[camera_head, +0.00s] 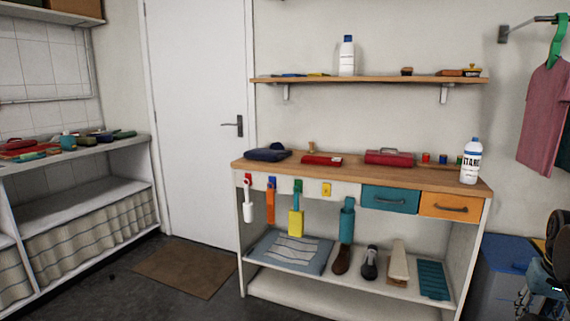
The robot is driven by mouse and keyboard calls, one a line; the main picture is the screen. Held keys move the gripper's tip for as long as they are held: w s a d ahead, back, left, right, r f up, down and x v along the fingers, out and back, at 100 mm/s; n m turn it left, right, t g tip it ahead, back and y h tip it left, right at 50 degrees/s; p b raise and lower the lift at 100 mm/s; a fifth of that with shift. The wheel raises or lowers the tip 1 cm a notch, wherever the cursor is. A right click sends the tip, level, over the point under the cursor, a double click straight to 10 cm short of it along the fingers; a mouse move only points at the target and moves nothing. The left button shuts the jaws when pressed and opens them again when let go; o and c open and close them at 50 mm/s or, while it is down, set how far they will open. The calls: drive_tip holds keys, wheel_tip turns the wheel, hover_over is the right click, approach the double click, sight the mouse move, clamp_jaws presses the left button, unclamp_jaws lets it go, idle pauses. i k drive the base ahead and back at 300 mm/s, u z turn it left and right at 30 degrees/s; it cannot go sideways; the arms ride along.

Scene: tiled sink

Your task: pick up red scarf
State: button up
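I cannot single out one clear scarf. A flat red folded thing (322,160) lies on the wooden top of the bench (345,174), left of its middle. A larger dark red rolled or folded thing (390,158) lies to its right. More red things (18,147) lie on the left counter, too small to tell apart. Part of my arm, dark and mechanical, shows at the right edge, cut off by the frame. My gripper (530,295) seems to be at its lower end, far from these red things. Its fingers are not clear.
A dark blue folded thing (267,154), small jars and a white bottle (470,161) stand on the bench. Brushes hang along its front. A shelf (370,81) is above. A blue box (503,270) stands at right. The floor by the brown mat (187,268) looks clear.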

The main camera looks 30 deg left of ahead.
sight(322, 160)
drive_tip(key=u, duration=0.55)
drive_tip(key=i, duration=0.75)
drive_tip(key=u, duration=0.5)
